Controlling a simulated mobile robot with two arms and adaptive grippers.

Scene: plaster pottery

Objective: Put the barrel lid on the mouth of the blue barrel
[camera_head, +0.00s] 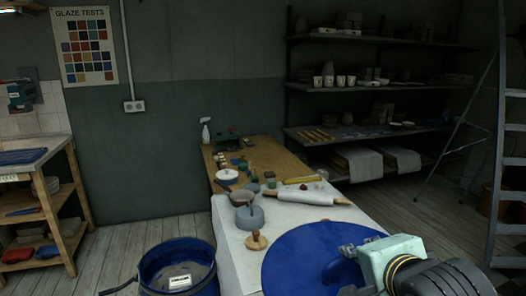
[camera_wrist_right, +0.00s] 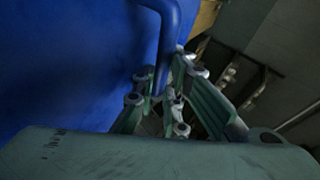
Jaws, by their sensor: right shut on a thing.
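The blue barrel (camera_head: 148,268) stands on the floor at the bottom left of the head view, with its mouth open upward. A small white-labelled item shows inside its mouth. The blue barrel lid (camera_head: 300,258) is a large round disc at the bottom right, over the near end of the table. My right gripper (camera_head: 352,254) is shut on the lid's handle. The right wrist view shows the blue handle (camera_wrist_right: 166,50) between the fingers (camera_wrist_right: 165,92), with the lid's face filling the left side. The lid is to the right of the barrel, apart from it. My left gripper is out of view.
The table (camera_head: 228,262) with a pale cover holds a rolling pin (camera_head: 303,198), a wooden stamp (camera_head: 257,240), grey pots and several small jars. A ladder (camera_head: 508,150) stands at the right. A wooden shelf unit (camera_head: 50,190) stands at the left.

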